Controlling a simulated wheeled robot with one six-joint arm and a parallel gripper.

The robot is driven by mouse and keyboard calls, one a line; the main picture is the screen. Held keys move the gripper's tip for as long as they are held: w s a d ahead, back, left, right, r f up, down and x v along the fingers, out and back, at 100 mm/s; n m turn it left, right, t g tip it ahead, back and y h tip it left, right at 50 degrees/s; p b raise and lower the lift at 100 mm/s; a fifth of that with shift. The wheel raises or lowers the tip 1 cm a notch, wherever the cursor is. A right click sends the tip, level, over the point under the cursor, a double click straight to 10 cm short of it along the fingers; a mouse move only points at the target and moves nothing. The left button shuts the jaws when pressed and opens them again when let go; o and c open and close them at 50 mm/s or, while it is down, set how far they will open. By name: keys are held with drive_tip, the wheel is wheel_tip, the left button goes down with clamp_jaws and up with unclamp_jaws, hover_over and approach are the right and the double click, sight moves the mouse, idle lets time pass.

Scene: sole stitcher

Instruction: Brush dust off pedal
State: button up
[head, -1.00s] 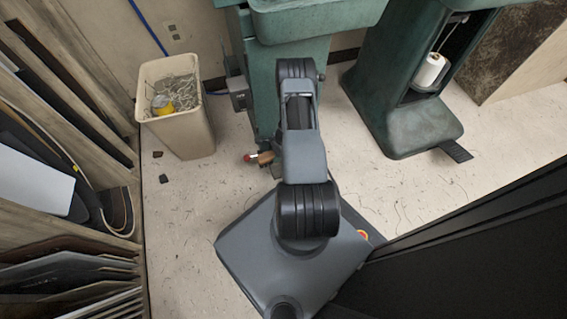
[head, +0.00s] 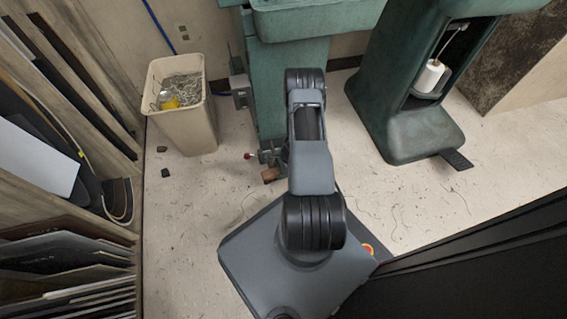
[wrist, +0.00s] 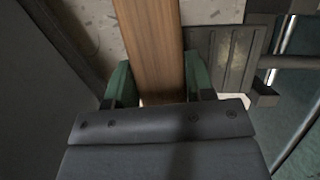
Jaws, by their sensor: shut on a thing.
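My gripper (wrist: 158,88) is shut on a long wooden piece (wrist: 154,45), seemingly the brush handle, between its two green fingers in the wrist view. Bristles do not show. A grey ribbed plate (wrist: 232,58), apparently the pedal, lies just right of the wood in the wrist view; I cannot tell if the brush touches it. In the head view my arm hides the gripper, and a wooden end (head: 271,174) shows left of the arm, low by the left green machine (head: 272,85).
A beige bin (head: 187,128) of scraps stands left of the machine. A second green machine (head: 420,115) with a dark pedal (head: 456,160) and a white thread spool (head: 429,76) stands right. Boards (head: 60,255) line the left side. Dark scraps (head: 163,172) lie on the floor.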

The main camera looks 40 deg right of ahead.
drive_tip(key=shift+w+r+p, duration=0.1)
drive_tip(key=shift+r+p, duration=2.15)
drive_tip(key=shift+r, duration=1.65)
